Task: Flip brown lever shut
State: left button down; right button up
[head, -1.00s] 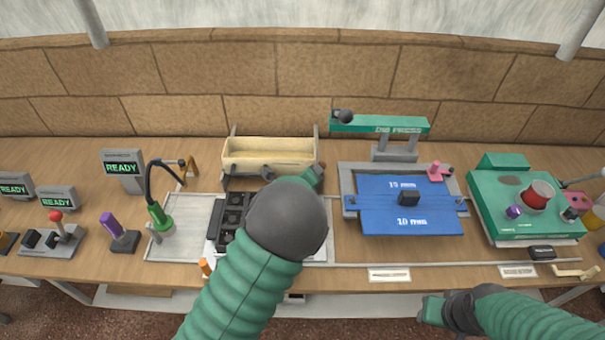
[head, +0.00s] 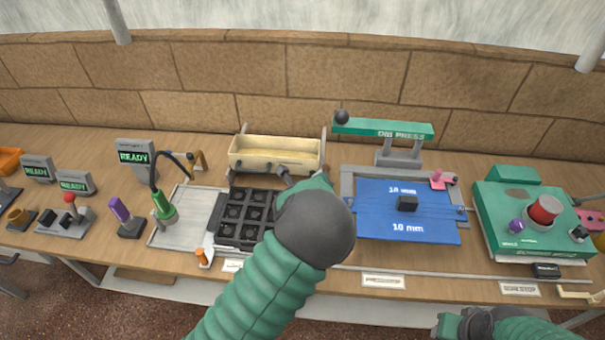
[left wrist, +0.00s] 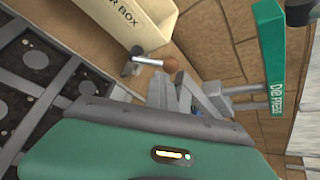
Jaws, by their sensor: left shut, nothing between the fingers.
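The brown lever, a grey arm with a brown ball knob (left wrist: 170,64), shows in the left wrist view beside the cream box. Its grey arm runs left from the knob to a small bracket. In the head view I cannot make out the brown knob; my left arm covers that area. My left gripper (left wrist: 190,98) is shut and empty, its grey fingers just below the knob in the wrist picture; I cannot tell whether they touch it. In the head view it is mostly hidden behind my wrist. My right gripper (head: 449,325) is at the bottom edge, its fingers unclear.
The cream box (head: 276,152) stands behind the black grid mould (head: 246,217). The green die press (head: 383,129) stands behind the blue plate (head: 405,222). A green unit with a red knob (head: 544,209) stands right.

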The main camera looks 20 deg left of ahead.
pick_arm(q)
jog(key=shift+w+r, duration=0.35)
jog(key=shift+r, duration=0.4)
jog(key=shift+d, duration=0.2)
jog(key=shift+a, duration=0.15)
jog(key=shift+s+a+f+b, duration=0.2)
jog(key=shift+a+f+b, duration=0.1)
jog(key=shift+a, duration=0.1)
